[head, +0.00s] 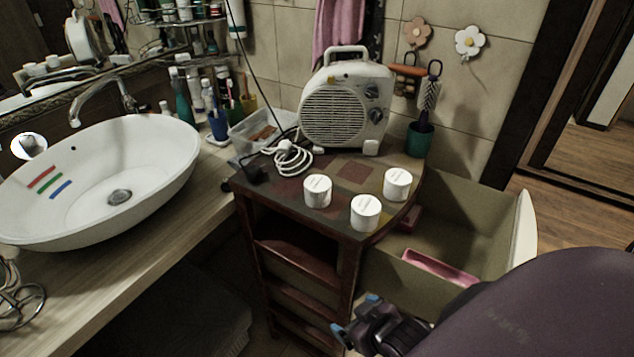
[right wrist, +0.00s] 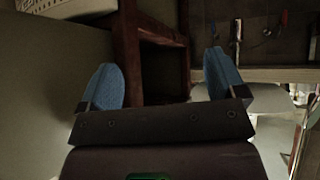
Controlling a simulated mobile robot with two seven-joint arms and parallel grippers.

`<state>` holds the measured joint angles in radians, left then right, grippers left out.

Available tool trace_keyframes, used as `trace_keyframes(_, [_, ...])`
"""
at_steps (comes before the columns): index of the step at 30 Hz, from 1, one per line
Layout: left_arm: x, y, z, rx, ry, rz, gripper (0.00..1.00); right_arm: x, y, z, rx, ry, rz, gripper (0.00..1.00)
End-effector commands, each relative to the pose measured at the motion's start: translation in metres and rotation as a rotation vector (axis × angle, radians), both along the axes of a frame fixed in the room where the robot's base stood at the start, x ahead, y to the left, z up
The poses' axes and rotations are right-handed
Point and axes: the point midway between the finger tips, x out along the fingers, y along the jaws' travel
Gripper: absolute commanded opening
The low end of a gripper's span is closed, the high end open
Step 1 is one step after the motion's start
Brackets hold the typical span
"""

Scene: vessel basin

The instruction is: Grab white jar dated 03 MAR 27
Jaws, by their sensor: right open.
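Three white jars stand upright on the small wooden cabinet's top (head: 285,182) in the head view. One jar (head: 318,191) is at the left, one (head: 397,185) at the right, and one (head: 365,213) nearest the front edge. Faint print shows on their lids, but it is too small to read, so I cannot tell which is dated 03 MAR 27. My right gripper (head: 355,314) is open and empty, below the cabinet top and in front of the cabinet. The right wrist view shows its two blue fingertips (right wrist: 163,82) apart, with no jar between them. My left gripper is not in view.
A white fan heater (head: 345,103) and coiled white cable (head: 292,158) stand behind the jars. An open drawer (head: 478,222) with a pink item (head: 440,268) juts out at the right. A white basin (head: 100,170) is on the counter at the left.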

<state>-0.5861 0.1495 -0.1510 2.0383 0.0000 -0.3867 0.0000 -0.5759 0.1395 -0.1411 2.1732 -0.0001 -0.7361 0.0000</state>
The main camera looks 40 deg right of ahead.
Motion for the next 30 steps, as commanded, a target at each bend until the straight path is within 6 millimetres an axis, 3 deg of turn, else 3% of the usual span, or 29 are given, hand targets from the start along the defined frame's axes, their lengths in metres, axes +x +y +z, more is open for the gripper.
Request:
trace_keyframes(1, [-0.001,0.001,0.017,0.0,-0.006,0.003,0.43,0.001,0.0,0.027,0.0,0.014,-0.005,0.89])
trace_keyframes(6, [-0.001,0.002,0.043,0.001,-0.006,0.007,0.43,-0.014,-0.001,0.083,-0.004,0.151,-0.029,0.89])
trace_keyframes(15, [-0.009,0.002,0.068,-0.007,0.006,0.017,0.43,-0.049,-0.002,0.144,-0.006,0.362,-0.059,0.89])
trace_keyframes(22, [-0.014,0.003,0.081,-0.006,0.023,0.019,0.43,-0.072,-0.002,0.178,-0.006,0.484,-0.073,0.89])
trace_keyframes(30, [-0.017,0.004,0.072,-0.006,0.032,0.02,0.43,-0.038,-0.006,0.158,-0.248,0.529,0.09,0.89])
